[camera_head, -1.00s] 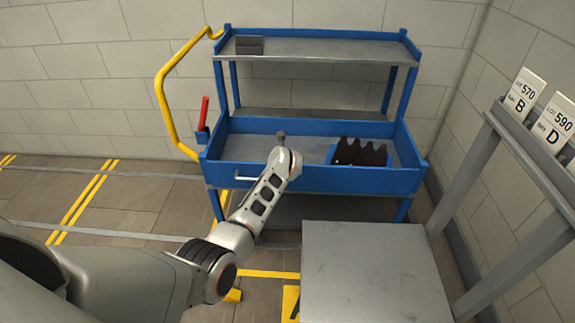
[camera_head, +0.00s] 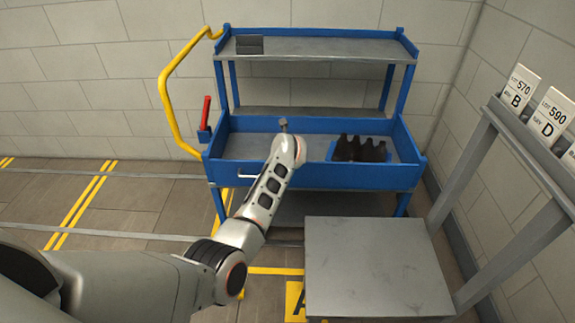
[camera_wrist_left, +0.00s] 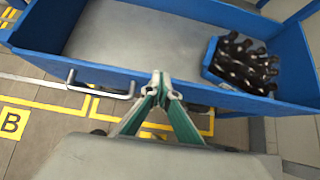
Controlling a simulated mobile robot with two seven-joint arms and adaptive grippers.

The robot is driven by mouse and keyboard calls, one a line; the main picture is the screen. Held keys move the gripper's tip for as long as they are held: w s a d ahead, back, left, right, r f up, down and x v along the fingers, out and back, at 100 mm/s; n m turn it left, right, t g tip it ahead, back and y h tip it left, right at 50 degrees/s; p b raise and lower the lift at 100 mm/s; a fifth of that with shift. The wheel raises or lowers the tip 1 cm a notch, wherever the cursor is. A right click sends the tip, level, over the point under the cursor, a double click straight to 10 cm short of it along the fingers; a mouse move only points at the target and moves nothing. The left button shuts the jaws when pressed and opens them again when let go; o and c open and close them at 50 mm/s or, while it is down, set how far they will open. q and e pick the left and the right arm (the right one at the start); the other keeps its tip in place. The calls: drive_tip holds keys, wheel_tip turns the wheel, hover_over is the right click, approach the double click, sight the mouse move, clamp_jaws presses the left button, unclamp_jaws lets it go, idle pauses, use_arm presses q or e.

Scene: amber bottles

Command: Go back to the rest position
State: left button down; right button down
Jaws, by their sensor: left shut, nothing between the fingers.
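My left arm comes in from the left in the head view and reaches toward the blue cart (camera_head: 300,178). My left gripper shows in the left wrist view (camera_wrist_left: 160,82), shut and empty, with its fingertips together at the cart's front wall in the picture. In the head view the gripper is mostly hidden behind the wrist; a small grey tip shows above it (camera_head: 283,124). Several dark bottles (camera_head: 360,149) stand in a blue crate (camera_head: 331,152) at the right of the cart's lower tray. They also show in the left wrist view (camera_wrist_left: 242,62). My right gripper is not in view.
A grey table top (camera_head: 375,265) stands in front of the cart. At the right is a rack (camera_head: 545,170) with lot cards B and D. The cart has a yellow handle (camera_head: 165,95) and a red lever (camera_head: 206,112). A dark box (camera_head: 249,45) sits on the top shelf.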

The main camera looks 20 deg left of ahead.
use_arm(q)
wheel_tip(320, 180, up, 4)
drive_tip(key=w, duration=0.1)
drive_tip(key=s+a+m+t+y, duration=0.5)
drive_tip(key=s+a+m+t, duration=0.1)
drive_tip(key=s+a+m, duration=0.5)
drive_tip(key=s+d+f+m+t+h, duration=0.1)
drive_tip(key=s+d+f+m+h, duration=0.4)
drive_tip(key=s+m, duration=0.45)
drive_tip(key=s+d+f+m+t+h, duration=0.1)
drive_tip(key=s+d+f+m+h, duration=0.25)
drive_tip(key=s+d+m, duration=0.6)
drive_tip(key=s+f+m+g+h, duration=0.1)
drive_tip(key=s+f+m+g, duration=0.2)
drive_tip(key=s+m, duration=0.3)
drive_tip(key=s+f+m+g, duration=0.3)
drive_tip(key=s+f+m, duration=0.3)
drive_tip(key=s, duration=0.4)
drive_tip(key=shift+s+d+m+h, duration=0.2)
drive_tip(key=shift+m+h, duration=0.15)
drive_tip(key=shift+m, duration=0.35)
drive_tip(key=shift+f, duration=0.1)
